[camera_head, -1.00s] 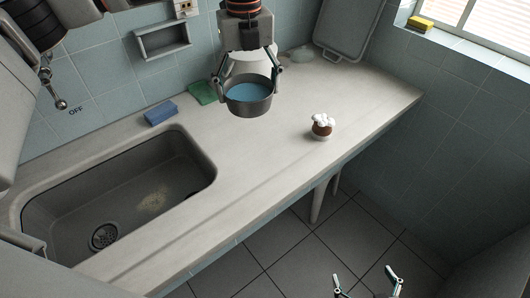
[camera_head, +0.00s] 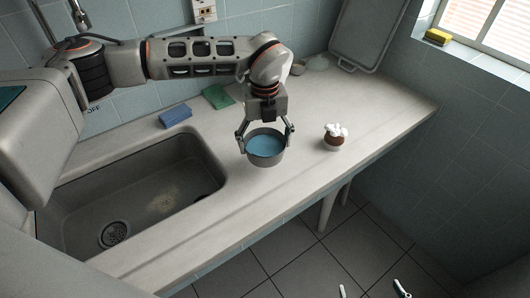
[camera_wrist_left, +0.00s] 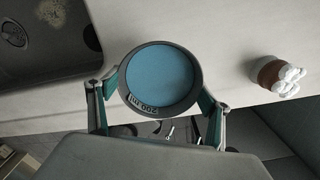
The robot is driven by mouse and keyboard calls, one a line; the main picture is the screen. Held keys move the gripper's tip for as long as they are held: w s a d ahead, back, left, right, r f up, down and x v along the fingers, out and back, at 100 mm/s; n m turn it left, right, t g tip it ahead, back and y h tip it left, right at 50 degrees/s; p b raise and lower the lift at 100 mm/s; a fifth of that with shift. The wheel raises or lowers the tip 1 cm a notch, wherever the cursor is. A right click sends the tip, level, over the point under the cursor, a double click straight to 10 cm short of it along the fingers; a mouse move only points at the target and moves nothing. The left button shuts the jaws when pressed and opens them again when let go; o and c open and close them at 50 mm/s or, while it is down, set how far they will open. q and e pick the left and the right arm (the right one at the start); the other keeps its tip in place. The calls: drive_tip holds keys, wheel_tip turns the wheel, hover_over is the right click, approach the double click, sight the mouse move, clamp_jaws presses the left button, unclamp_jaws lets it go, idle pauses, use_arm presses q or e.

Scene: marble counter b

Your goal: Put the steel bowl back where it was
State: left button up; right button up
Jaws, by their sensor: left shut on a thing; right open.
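The steel bowl (camera_head: 265,159) is dark grey with a flat blue inside, and it is upright over the counter, right of the sink. My left gripper (camera_head: 265,138) is shut on it, with fingers on its two sides. In the left wrist view the bowl (camera_wrist_left: 160,78) sits between the fingers, with a "200 ml" label inside its rim. I cannot tell whether its base touches the counter. My right gripper (camera_head: 373,290) is open and empty at the bottom edge, over the floor; only its fingertips show.
A brown pot with white tops (camera_head: 335,136) stands right of the bowl. A blue sponge (camera_head: 175,116) and a green cloth (camera_head: 217,97) lie behind the sink (camera_head: 150,200). A grey tray (camera_head: 362,35) leans at the back wall. The counter front right of the sink is clear.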

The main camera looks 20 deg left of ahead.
sight(265, 154)
use_arm(q)
drive_tip(key=shift+f, duration=2.15)
drive_tip(key=shift+f, duration=0.1)
drive_tip(key=o, duration=1.4)
drive_tip(key=shift+f, duration=0.1)
drive_tip(key=shift+c, duration=0.2)
wheel_tip(265, 154, up, 12)
drive_tip(key=shift+r+b, duration=0.2)
drive_tip(key=shift+b, duration=0.1)
drive_tip(key=shift+s, duration=0.1)
